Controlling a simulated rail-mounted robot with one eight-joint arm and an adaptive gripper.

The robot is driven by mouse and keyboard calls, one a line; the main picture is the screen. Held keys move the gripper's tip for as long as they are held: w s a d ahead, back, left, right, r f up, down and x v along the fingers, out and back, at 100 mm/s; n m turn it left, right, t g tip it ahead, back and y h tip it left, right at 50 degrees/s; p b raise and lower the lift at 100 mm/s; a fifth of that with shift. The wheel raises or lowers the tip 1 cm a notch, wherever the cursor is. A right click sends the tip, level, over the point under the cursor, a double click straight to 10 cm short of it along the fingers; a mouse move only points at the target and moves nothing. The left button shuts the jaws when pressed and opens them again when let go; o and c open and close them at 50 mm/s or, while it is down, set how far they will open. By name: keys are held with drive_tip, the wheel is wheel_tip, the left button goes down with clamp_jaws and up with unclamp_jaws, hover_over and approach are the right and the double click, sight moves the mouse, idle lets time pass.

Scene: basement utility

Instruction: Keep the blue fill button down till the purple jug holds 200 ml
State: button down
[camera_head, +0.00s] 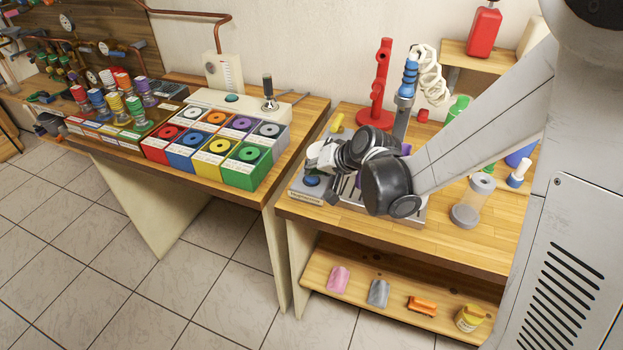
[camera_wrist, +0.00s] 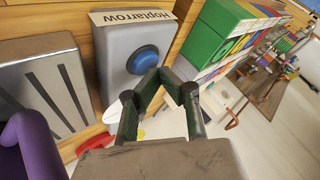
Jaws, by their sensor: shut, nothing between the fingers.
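The blue fill button (camera_wrist: 143,60) is round and sits on a grey box with a "Hoptarrow" label, in the upper middle of the wrist view. In the head view the button (camera_head: 311,181) shows at the front left of the right table. My gripper (camera_wrist: 164,74) is shut and empty. Its fingertips appear by the lower right edge of the button; I cannot tell whether they touch it or whether it is pressed. The purple jug (camera_wrist: 32,148) shows only in part at the left of the wrist view, by a slotted metal plate (camera_wrist: 48,95). Its fill level is not visible.
My arm covers much of the right table (camera_head: 455,240). Coloured boxes (camera_head: 213,152) fill the left table beyond a narrow gap. A lower shelf (camera_head: 345,262) holds small items.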

sight(313, 178)
drive_tip(key=shift+f+b, duration=0.45)
drive_tip(key=shift+b, duration=0.05)
idle(0.8)
drive_tip(key=shift+r, duration=0.1)
idle(1.4)
drive_tip(key=shift+r+p, duration=0.5)
drive_tip(key=shift+r, duration=0.3)
drive_tip(key=shift+r+p, duration=1.55)
drive_tip(key=shift+r, duration=1)
